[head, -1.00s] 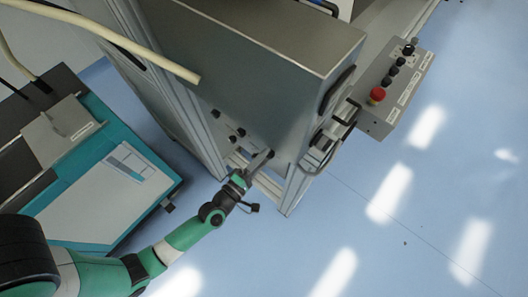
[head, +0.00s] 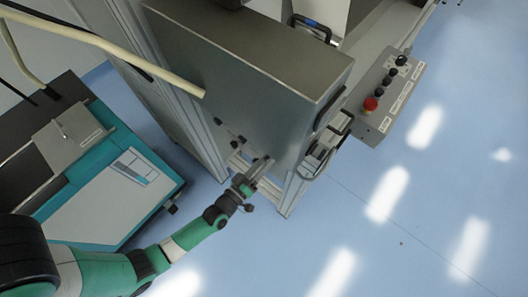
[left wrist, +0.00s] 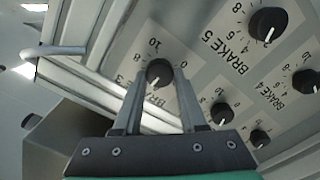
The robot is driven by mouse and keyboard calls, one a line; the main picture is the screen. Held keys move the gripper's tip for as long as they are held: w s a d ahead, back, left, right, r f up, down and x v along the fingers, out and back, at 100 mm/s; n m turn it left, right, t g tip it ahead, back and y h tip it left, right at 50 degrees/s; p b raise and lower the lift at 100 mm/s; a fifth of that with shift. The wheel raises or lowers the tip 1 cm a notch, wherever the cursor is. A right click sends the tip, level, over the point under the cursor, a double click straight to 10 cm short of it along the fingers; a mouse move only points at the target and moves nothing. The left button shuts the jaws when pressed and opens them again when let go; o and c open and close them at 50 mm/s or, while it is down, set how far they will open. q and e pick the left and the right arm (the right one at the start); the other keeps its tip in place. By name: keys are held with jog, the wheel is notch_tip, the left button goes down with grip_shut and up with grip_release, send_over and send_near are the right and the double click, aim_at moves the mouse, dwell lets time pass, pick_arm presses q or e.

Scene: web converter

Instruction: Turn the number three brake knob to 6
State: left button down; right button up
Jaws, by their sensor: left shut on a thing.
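The brake panel carries several black round knobs with white pointer marks and printed number scales. The knob I take as brake three (left wrist: 159,72) is at the upper middle of the left wrist view. My left gripper (left wrist: 160,80) is shut on this knob, one finger on each side. In the head view my left gripper (head: 266,163) reaches under the metal cabinet's edge. My right gripper is not in view.
The brake 5 knob (left wrist: 268,23), brake 4 knob (left wrist: 305,80) and two lower knobs (left wrist: 221,113) (left wrist: 260,138) are nearby. The metal cabinet (head: 250,80) overhangs the panel. A button box with a red button (head: 370,104) stands right. The blue floor (head: 430,210) is clear.

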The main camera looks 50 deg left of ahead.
pick_arm(q)
jog(key=shift+r+m+p, duration=0.1)
jog(key=shift+m+p, duration=0.65)
jog(key=shift+m, duration=1.45)
jog(key=shift+c, duration=2.3)
grip_release()
jog(key=s+d+p, duration=0.2)
jog(key=s, duration=0.9)
jog(key=shift+s+d+p, duration=0.2)
jog(key=shift+p, duration=0.2)
